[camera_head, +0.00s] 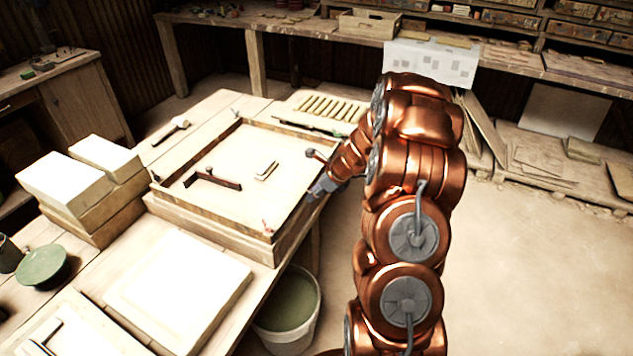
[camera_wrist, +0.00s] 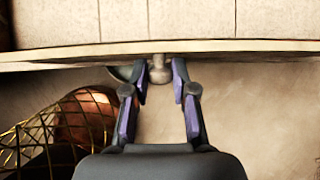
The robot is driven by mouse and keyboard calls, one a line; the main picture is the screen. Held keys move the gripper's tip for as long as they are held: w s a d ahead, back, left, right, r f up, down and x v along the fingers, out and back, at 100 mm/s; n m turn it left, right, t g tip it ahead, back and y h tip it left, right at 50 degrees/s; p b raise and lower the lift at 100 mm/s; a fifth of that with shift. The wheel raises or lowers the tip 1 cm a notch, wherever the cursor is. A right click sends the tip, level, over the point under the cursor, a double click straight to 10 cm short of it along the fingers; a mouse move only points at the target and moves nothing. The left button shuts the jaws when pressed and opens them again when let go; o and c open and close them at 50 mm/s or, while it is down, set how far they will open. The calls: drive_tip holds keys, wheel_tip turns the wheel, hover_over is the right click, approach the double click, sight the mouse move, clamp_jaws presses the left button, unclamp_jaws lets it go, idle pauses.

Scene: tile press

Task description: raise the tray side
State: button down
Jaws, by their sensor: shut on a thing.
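The tray (camera_head: 212,222) is a square wooden frame with low walls around a pale bed, standing on the work table. Its right side (camera_head: 289,228) faces my arm and appears level with the other walls. My gripper (camera_head: 318,190) is at the middle of that side, from the outside. In the wrist view, my gripper (camera_wrist: 160,78) has its purple-padded fingers closed around a small round knob (camera_wrist: 159,70) on the edge of the tray side (camera_wrist: 60,54). The head view hides the knob behind my gripper.
A dark bracket (camera_head: 213,180) and a small pale block (camera_head: 266,171) lie on the tray bed. A bucket (camera_head: 290,312) stands on the floor below the front edge. Pale slabs (camera_head: 180,288) lie in front. Floor to the right is clear.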

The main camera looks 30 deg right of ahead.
drive_tip(key=shift+w+a+r+g+h+p, duration=0.15)
drive_tip(key=shift+r+g+h+p, duration=0.45)
drive_tip(key=shift+p, duration=1.5)
drive_tip(key=shift+w+f+p, duration=0.1)
drive_tip(key=shift+f+p, duration=0.05)
drive_tip(key=shift+p, duration=0.15)
drive_tip(key=shift+w+f+g+p, duration=0.15)
drive_tip(key=shift+g+p, duration=0.25)
drive_tip(key=shift+p, duration=0.3)
drive_tip(key=c, duration=0.9)
unclamp_jaws()
drive_tip(key=shift+c, duration=0.2)
drive_tip(key=v, duration=1.2)
drive_tip(key=shift+a, duration=0.1)
